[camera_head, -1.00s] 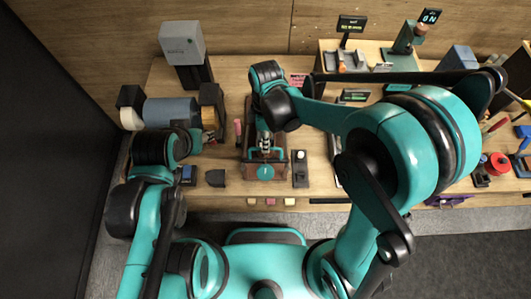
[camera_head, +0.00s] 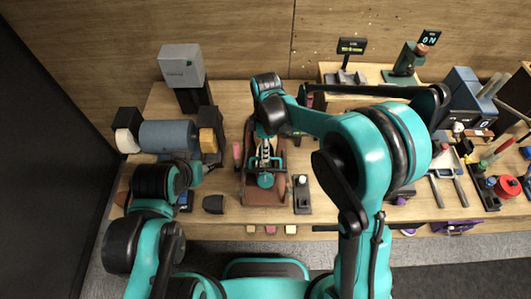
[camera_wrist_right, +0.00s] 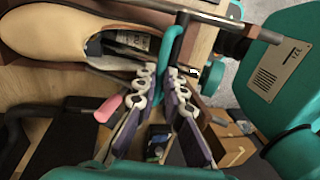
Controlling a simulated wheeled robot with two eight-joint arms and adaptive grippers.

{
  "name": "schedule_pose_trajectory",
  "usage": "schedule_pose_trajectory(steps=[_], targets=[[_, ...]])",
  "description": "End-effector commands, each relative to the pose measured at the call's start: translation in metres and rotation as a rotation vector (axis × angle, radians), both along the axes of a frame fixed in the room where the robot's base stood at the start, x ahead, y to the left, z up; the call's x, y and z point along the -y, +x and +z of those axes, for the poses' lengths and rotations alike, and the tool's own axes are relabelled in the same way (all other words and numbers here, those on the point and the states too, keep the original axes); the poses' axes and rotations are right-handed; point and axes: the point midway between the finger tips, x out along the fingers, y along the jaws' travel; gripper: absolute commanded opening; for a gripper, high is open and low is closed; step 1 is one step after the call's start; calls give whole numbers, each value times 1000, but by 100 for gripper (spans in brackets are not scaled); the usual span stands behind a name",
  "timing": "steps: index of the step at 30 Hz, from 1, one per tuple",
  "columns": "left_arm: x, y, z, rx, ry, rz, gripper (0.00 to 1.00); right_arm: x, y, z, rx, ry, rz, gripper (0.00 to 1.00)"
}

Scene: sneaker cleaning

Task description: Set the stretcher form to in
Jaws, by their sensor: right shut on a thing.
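The shoe stretcher stands on the bench as a brown tray (camera_head: 265,198) with a teal loop handle (camera_head: 265,181) over its middle. My right gripper (camera_head: 266,155) is over the stretcher and shut on the teal handle. In the right wrist view the fingers (camera_wrist_right: 163,78) close around the teal bar (camera_wrist_right: 178,38). The form inside the shoe is mostly hidden by the gripper. My left gripper is at the left of the bench, its fingers hidden behind its own arm.
A blue-grey roller (camera_head: 167,136) stands on the left. A small dark block with a white knob (camera_head: 302,190) is just right of the stretcher. Tools and red spools (camera_head: 507,186) are on the right. Small coloured blocks (camera_head: 270,229) line the front edge.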

Motion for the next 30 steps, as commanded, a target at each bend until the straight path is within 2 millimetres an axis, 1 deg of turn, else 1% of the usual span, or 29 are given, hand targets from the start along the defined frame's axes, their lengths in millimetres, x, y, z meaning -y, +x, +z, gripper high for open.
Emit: schedule_pose_trajectory(steps=[1,3,11,14,17,20,24,27,30], targets=[[0,0,-1,0,0,0,45,0,2,-2,7,0,-2,15],[0,0,-1,0,0,0,45,0,2,-2,6,0,-2,31],[0,0,0,0,0,0,45,0,1,-1,4,0,-1,31],[0,0,0,0,0,0,45,0,2,3,4,0,-1,31],[0,0,0,0,0,0,45,0,4,14,4,0,-1,31],[0,0,0,0,0,0,45,0,8,34,3,0,-2,31],[0,0,0,0,0,0,45,1,14,65,3,0,-2,31],[0,0,0,0,0,0,45,1,19,85,3,0,-2,31],[0,0,0,0,0,0,45,0,22,100,3,0,-2,31]])
